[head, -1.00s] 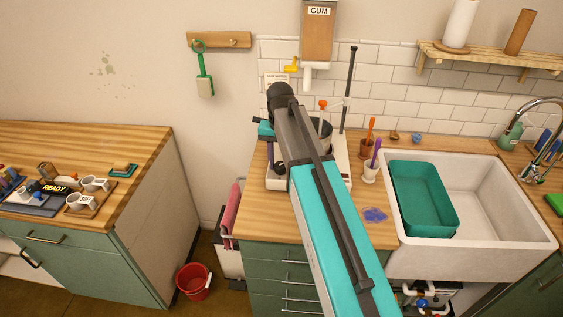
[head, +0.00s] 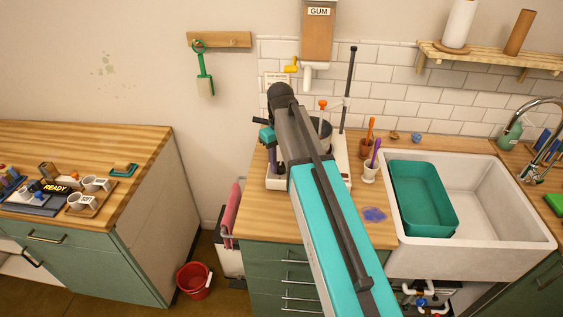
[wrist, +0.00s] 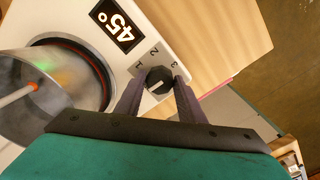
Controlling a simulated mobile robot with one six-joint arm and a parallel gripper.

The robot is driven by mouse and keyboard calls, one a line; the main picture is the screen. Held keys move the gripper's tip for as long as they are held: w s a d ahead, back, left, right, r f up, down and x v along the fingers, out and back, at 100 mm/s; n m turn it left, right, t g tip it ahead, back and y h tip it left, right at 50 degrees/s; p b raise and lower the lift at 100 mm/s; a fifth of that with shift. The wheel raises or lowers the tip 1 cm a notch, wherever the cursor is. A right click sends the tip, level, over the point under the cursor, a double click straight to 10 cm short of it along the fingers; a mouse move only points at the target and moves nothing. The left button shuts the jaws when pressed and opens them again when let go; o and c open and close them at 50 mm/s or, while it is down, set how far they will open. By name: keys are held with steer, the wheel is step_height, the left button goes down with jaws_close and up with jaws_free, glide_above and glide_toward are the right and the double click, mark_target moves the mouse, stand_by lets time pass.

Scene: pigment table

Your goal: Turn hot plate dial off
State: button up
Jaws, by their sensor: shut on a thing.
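The hot plate dial (wrist: 155,76) is a small dark knob with a short slanted white line, on the white hot plate (wrist: 168,22). The numbers 1, 2 and 3 are printed around it; I cannot tell exactly where the line points. My gripper (wrist: 158,84) is shut on the dial, with one finger on each side. In the head view, my gripper (head: 276,163) points down at the front left of the hot plate (head: 276,184), and the dial is hidden there.
A metal pot (wrist: 68,85) with a rod in it stands on the plate beside the dial. A display reads 45° (wrist: 115,25).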

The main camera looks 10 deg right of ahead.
mark_target(280, 165)
steer(key=shift+n, duration=0.4)
steer(key=o, duration=1)
steer(key=shift+o, duration=0.2)
steer(key=shift+r+b, duration=0.3)
steer(key=shift+r, duration=0.45)
step_height(280, 165, up, 12)
steer(key=b, duration=0.3)
steer(key=shift+r, duration=0.1)
